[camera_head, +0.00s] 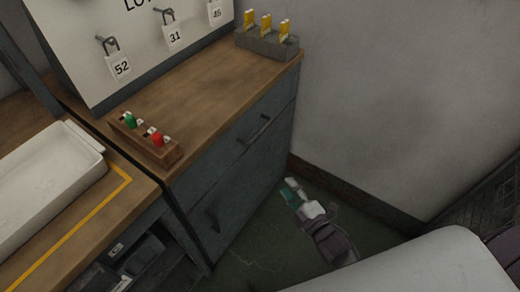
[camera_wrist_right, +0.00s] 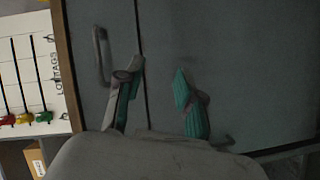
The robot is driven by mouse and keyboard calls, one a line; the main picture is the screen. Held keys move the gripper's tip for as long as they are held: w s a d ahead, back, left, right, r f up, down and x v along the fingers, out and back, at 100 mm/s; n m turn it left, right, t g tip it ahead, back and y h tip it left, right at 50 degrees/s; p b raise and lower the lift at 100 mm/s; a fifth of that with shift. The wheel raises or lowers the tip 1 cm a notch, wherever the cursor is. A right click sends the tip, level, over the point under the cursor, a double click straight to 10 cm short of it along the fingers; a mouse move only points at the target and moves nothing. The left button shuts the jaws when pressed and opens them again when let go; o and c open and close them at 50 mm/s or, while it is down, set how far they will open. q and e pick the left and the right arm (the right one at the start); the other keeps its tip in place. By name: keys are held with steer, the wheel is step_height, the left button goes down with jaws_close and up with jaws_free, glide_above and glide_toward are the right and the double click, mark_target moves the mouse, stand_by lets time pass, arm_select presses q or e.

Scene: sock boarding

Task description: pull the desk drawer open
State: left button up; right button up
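The desk drawer (camera_head: 222,158) is the upper blue-grey front of the wooden-topped desk, and it looks flush with the desk. Its dark bar handle (camera_head: 256,130) is on the front; the handle also shows in the right wrist view (camera_wrist_right: 101,56). My right gripper (camera_head: 291,190), with green finger pads, is off to the right of the desk front, apart from the handle. In the right wrist view its fingers (camera_wrist_right: 158,85) are spread and empty, with the handle left of both fingers. My left gripper is not in view.
A lower front has another handle (camera_head: 211,219). On the desk stand a wooden rack (camera_head: 150,143) with green and red items and a grey block (camera_head: 266,42) with yellow tags. A white tray (camera_head: 45,185) is at left. Floor (camera_head: 255,245) before the desk is clear; a wall stands right.

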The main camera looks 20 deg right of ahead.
mark_target(260, 131)
step_height(260, 131, up, 9)
steer(key=w+a+n+t+y+b, duration=0.1)
steer(key=w+n+t+y+b, duration=0.1)
steer(key=n+t, duration=0.15)
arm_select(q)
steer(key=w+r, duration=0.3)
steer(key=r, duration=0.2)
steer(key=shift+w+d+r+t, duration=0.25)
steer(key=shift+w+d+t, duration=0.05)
arm_select(e)
steer(key=shift+n+g, duration=0.25)
steer(key=shift+x, duration=6.85)
steer(key=shift+a+f, duration=0.1)
steer(key=shift+f, duration=0.05)
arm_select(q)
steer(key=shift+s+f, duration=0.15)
arm_select(e)
jaws_close()
